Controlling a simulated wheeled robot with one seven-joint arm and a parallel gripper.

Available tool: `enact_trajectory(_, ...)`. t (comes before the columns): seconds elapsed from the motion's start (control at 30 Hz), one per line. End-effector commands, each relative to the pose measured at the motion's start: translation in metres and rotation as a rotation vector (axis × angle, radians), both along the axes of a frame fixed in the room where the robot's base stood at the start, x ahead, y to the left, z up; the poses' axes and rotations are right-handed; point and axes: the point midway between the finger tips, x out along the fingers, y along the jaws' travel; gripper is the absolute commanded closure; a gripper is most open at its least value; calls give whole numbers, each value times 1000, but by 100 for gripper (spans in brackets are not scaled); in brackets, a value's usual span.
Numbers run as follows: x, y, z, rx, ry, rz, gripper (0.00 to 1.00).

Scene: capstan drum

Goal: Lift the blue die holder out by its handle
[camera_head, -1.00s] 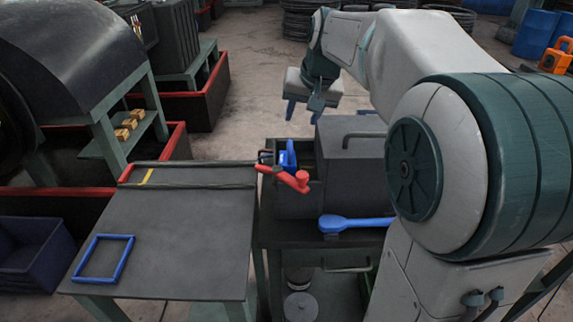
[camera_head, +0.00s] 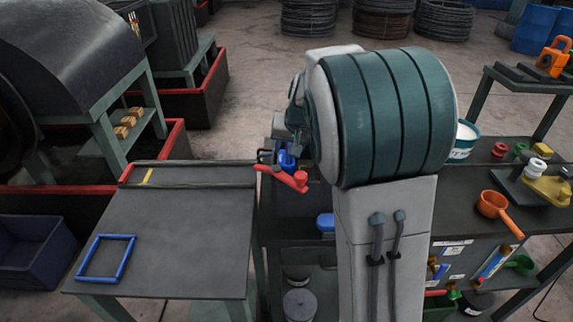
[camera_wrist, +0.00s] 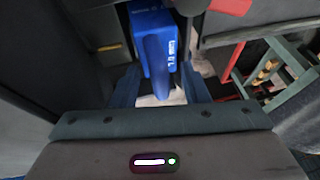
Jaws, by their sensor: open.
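The blue die holder (camera_head: 286,160) stands in the dark box on the middle bench, beside a red lever (camera_head: 288,179). The handle points down the picture towards my palm. My gripper (camera_wrist: 158,78) is open, with one blue finger on each side of the handle. I see no clear contact between fingers and handle. In the head view my gripper is mostly hidden behind my own arm.
A side table (camera_head: 180,220) with a flat blue square outline (camera_head: 105,258) stands at the left, otherwise mostly clear. The red lever sits close to the holder. At the right a bench holds an orange ladle (camera_head: 493,205) and a white-and-teal bucket (camera_head: 462,142).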

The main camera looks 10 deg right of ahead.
Motion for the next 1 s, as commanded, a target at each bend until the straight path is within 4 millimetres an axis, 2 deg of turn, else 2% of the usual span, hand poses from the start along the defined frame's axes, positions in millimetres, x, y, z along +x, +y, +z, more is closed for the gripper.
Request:
enact_trajectory(0.2, 0, 0, -1, 0, -1, -1, 59)
enact_trajectory(0.23, 0, 0, -1, 0, -1, -1, 64)
enact_trajectory(0.37, 0, 0, -1, 0, -1, 0, 100)
enact_trajectory(0.77, 2, 0, 3, 2, -7, 0, 100)
enact_trajectory(0.87, 2, 1, 10, 1, -8, 2, 100)
enact_trajectory(1.0, 2, 1, 31, 1, -13, 1, 100)
